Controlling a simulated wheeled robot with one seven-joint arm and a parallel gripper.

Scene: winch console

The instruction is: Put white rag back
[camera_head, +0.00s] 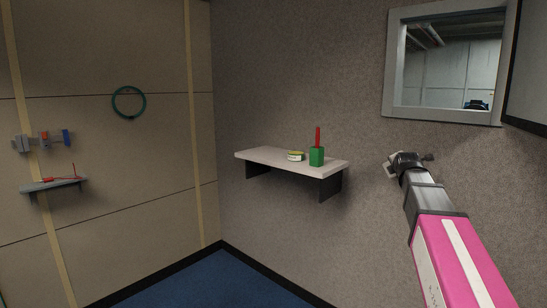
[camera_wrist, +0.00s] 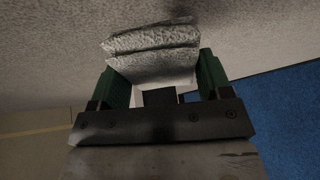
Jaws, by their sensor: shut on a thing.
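The white rag (camera_wrist: 153,42) shows in the wrist view as a folded, greyish-white, rough-textured cloth. It sits between the green fingers of my gripper (camera_wrist: 160,85), which is shut on it. In the head view my gripper (camera_head: 406,164) is at the right, in front of the grey wall below the framed window. It is to the right of the wall shelf (camera_head: 262,155) and apart from it in the picture. I cannot make out the rag in the head view.
On the left wall are a green ring (camera_head: 115,103), a tool rack (camera_head: 22,144) and a small shelf (camera_head: 43,187).

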